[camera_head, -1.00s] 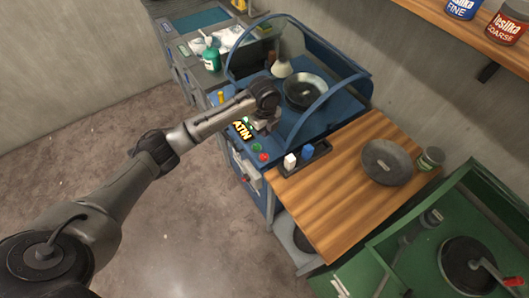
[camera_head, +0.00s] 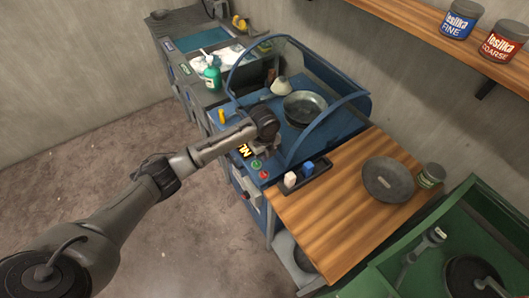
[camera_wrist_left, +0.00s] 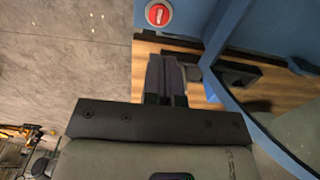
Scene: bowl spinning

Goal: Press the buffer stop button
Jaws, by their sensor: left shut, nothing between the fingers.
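The blue buffer machine (camera_head: 292,128) has a red button (camera_head: 263,174) and a green button (camera_head: 256,164) on its front panel. The red button, with a pale mark across its face, also shows at the top of the left wrist view (camera_wrist_left: 158,14). My left gripper (camera_head: 264,150) is over the front edge of the machine, just behind the buttons in the head view. In the left wrist view its fingers (camera_wrist_left: 165,70) are together and empty, apart from the red button. My right gripper is not in view.
A metal bowl (camera_head: 305,107) sits inside the machine behind a curved blue guard rail (camera_head: 300,135). A black tray (camera_head: 304,178) with a white and a blue block stands on the wooden table (camera_head: 335,215). A round grey disc (camera_head: 388,179) and a can (camera_head: 431,175) lie beyond.

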